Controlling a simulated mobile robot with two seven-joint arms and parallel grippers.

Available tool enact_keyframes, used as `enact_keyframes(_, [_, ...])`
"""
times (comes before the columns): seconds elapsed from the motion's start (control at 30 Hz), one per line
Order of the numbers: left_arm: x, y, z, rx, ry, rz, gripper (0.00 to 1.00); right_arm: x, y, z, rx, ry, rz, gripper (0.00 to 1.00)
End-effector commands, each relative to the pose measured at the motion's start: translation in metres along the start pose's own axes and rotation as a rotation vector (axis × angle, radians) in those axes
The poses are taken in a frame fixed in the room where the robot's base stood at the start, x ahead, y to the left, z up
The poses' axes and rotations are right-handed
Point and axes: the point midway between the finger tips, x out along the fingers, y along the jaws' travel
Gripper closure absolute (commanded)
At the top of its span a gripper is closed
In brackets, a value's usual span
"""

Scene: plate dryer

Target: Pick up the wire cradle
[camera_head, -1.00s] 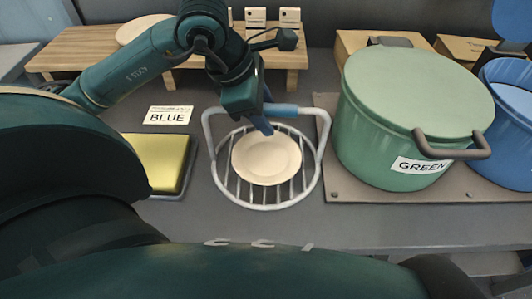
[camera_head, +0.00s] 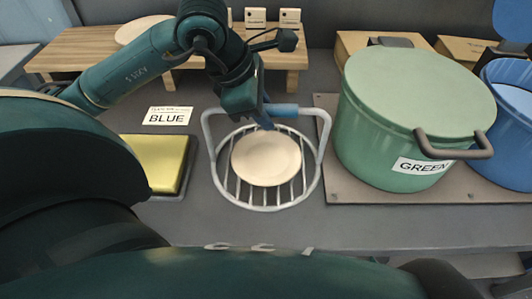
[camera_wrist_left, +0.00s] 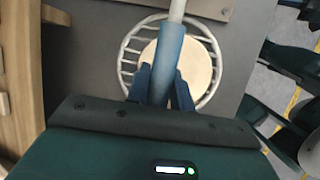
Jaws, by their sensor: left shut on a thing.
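The wire cradle (camera_head: 268,208) is a round, light-grey wire basket with a tall arched handle, standing on the dark counter at the middle of the head view. A cream plate (camera_head: 266,158) lies in it. My left gripper (camera_head: 265,121) is at the top of the handle, shut on its blue grip (camera_head: 284,110). In the left wrist view the two blue fingers (camera_wrist_left: 160,88) sit either side of the blue grip (camera_wrist_left: 168,50), with the cradle rim (camera_wrist_left: 125,55) and plate (camera_wrist_left: 202,68) below. I cannot tell any gap under the cradle. My right gripper is not in view.
A green lidded pot (camera_head: 400,130) stands close on the right on a brown mat (camera_head: 345,190), with a blue pot (camera_head: 510,150) beyond. A yellow sponge-like block (camera_head: 155,162) on a tray and a BLUE label (camera_head: 167,116) are left. A wooden stand (camera_head: 85,55) is behind.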

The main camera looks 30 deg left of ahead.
Motion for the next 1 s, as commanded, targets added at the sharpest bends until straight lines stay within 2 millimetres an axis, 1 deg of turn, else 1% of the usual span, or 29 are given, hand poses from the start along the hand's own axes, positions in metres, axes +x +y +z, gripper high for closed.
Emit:
enact_keyframes(0.03, [0.000,-0.001,0.000,0.001,0.001,-0.002,0.85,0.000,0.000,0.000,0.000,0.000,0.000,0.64])
enact_keyframes(0.2, [0.000,-0.001,0.000,0.001,0.001,-0.003,0.99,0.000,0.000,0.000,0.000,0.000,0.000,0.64])
enact_keyframes(0.23, [0.000,0.000,0.001,0.001,-0.002,0.000,1.00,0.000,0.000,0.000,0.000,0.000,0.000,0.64])
enact_keyframes(0.47, [-0.001,0.000,0.001,0.001,-0.001,-0.001,1.00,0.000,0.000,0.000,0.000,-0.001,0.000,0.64])
enact_keyframes(0.67, [-0.007,0.001,0.003,0.000,-0.001,-0.002,1.00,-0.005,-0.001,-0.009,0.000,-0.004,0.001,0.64])
enact_keyframes(0.77, [-0.016,0.004,0.008,0.002,-0.006,0.004,1.00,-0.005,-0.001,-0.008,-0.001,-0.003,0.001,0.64])
enact_keyframes(1.0, [-0.056,0.013,0.024,0.003,-0.007,0.007,1.00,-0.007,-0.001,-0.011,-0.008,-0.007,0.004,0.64])
